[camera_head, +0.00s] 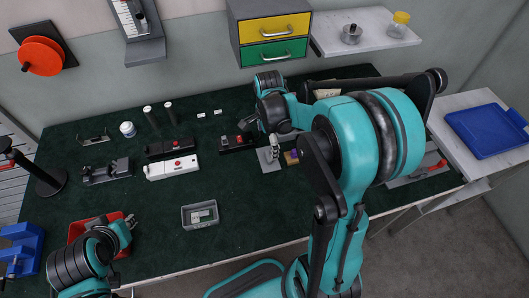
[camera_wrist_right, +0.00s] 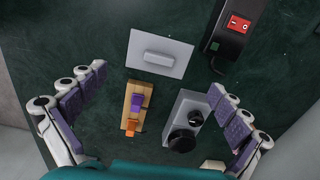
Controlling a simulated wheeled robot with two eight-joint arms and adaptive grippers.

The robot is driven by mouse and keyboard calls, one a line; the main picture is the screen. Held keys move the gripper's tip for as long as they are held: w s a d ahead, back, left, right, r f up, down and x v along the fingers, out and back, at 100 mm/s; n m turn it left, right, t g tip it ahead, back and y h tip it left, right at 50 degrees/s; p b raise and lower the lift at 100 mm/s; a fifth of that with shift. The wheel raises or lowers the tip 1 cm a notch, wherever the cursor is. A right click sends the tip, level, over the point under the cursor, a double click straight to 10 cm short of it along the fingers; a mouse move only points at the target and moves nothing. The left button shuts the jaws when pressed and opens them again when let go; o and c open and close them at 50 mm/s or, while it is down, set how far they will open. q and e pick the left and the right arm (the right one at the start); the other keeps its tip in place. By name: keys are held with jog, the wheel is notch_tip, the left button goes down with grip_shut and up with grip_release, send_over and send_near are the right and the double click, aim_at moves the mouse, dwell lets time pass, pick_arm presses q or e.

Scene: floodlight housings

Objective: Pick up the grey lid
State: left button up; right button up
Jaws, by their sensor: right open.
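The grey lid (camera_wrist_right: 160,54) is a flat rectangular plate with a raised bar handle, lying on the dark green mat. In the head view the lid (camera_head: 269,163) is partly hidden by my right gripper (camera_head: 276,138). In the wrist view my right gripper (camera_wrist_right: 157,85) is open and empty, its purple-padded fingers spread wide. The lid lies between and beyond the fingertips, apart from them. My left gripper (camera_head: 130,223) is at the lower left beside the red bin (camera_head: 78,229); its jaws are too small to judge.
A wooden block (camera_wrist_right: 138,102) with purple and orange pieces lies near the lid. A grey fixture with black knobs (camera_wrist_right: 186,118) stands beside it. A black switch box (camera_wrist_right: 232,28) lies close by. An open grey housing (camera_head: 200,215) sits on clear mat at front centre.

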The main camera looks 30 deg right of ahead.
aim_at(268, 156)
jog(key=shift+w+d+f+m, duration=0.1)
jog(key=shift+w+f+m, duration=0.05)
jog(key=shift+f+m, duration=0.2)
jog(key=shift+f+b, duration=0.4)
jog(key=shift+f, duration=0.5)
notch_tip(268, 156, down, 6)
jog(key=b, duration=0.2)
jog(key=shift+d+b, duration=0.15)
jog(key=shift+b, duration=0.15)
jog(key=shift+r, duration=0.15)
jog(key=c, duration=1.3)
jog(key=shift+s, duration=0.25)
jog(key=c, duration=0.4)
jog(key=shift+c, duration=0.4)
